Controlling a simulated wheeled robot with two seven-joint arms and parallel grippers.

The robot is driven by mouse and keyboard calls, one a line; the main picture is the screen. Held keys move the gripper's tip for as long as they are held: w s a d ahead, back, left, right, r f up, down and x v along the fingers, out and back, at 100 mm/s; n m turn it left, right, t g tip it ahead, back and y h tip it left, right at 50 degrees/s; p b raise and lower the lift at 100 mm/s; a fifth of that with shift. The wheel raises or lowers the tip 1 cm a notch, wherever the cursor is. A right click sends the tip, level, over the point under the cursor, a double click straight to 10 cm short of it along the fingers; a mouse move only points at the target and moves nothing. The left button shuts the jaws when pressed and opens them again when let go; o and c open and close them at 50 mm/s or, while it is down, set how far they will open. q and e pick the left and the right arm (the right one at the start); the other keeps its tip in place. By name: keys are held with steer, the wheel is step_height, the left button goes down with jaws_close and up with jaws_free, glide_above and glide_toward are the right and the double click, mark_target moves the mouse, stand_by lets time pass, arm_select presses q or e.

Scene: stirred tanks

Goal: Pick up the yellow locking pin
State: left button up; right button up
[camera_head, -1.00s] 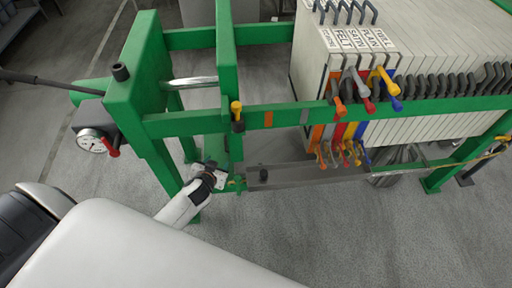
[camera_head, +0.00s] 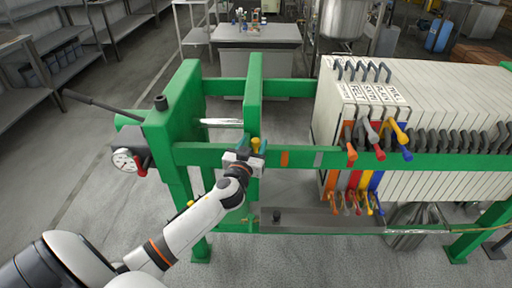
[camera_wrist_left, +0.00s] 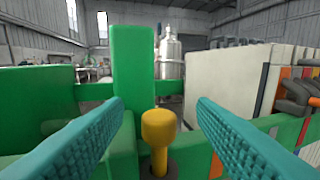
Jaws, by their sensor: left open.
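The yellow locking pin (camera_wrist_left: 159,138) stands upright in a dark collar on the green rail, seen in the left wrist view. Its yellow head also shows in the head view (camera_head: 255,144), just beyond my left gripper (camera_head: 243,157). In the left wrist view my left gripper (camera_wrist_left: 157,120) is open, with one teal ribbed finger on each side of the pin. There are gaps between the fingers and the pin, and neither visibly touches it. The pin's lower part is hidden by the collar. My right gripper is not in view.
A green frame post (camera_head: 254,100) rises just behind the pin. White filter plates (camera_head: 420,100) with coloured handles stand at the right. A pressure gauge (camera_head: 125,160) with a red lever is at the left. A grey tray (camera_head: 330,221) lies below the rail.

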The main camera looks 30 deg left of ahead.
mark_target(257, 138)
arm_select(q)
steer(key=shift+f+p+x, duration=0.2)
steer(key=shift+p+x, duration=0.05)
steer(key=shift+x, duration=1.05)
steer(key=shift+f+p+x, duration=0.2)
steer(key=shift+f+x, duration=0.05)
steer(key=shift+x, duration=1.05)
steer(key=shift+c, duration=0.5)
steer(key=c, duration=0.9)
steer(key=shift+c, duration=0.3)
steer(key=shift+r, duration=0.15)
